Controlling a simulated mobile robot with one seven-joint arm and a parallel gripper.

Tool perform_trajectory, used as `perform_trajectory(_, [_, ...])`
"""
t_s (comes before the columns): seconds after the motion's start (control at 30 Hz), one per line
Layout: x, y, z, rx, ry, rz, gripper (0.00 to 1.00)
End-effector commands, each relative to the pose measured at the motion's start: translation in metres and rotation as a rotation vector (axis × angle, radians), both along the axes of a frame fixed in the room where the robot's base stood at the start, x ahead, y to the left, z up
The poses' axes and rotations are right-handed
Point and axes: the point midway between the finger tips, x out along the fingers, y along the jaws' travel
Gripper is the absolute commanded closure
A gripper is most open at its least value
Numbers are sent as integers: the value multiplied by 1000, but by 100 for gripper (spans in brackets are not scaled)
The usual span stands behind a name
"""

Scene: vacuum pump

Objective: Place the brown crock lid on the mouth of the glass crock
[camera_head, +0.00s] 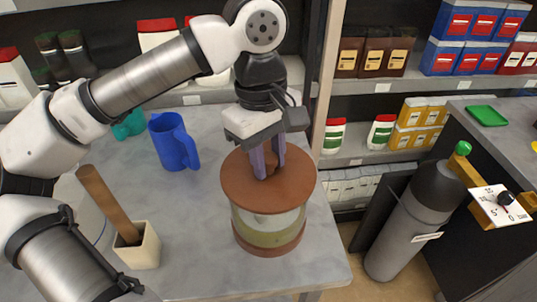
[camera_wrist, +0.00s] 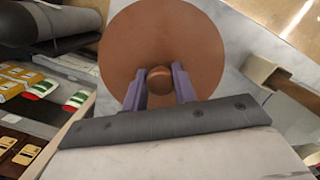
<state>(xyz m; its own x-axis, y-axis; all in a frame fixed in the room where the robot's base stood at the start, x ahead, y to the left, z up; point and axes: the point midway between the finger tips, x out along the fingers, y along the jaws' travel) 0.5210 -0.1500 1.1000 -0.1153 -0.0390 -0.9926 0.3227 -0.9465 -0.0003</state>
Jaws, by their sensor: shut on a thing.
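The brown crock lid (camera_head: 292,185) is a flat round disc lying over the top of the glass crock (camera_head: 270,228), which stands upright near the table's front right corner. The crock has a clear wall with a yellowish-green band and a brown base; its mouth is hidden under the lid. My gripper (camera_head: 266,172) points down at the lid's middle. In the wrist view the lid (camera_wrist: 205,50) fills the top centre, and the purple fingers are on both sides of its round knob (camera_wrist: 159,79), shut on it. I cannot tell whether the lid fully touches the rim.
A blue mug (camera_head: 172,142) and a teal object (camera_head: 130,124) stand at the back left of the grey table (camera_head: 200,215). A cream pot (camera_head: 140,250) with a brown stick is at the front left. A grey gas cylinder (camera_head: 408,225) stands right of the table.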

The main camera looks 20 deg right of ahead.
Motion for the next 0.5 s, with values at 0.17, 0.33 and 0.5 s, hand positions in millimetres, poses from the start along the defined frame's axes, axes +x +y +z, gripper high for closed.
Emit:
perform_trajectory(0.17, [0,0,-5,0,0,0,100])
perform_trajectory(0.33, [0,0,-8,0,0,0,100])
perform_trajectory(0.5, [0,0,-12,0,1,0,100])
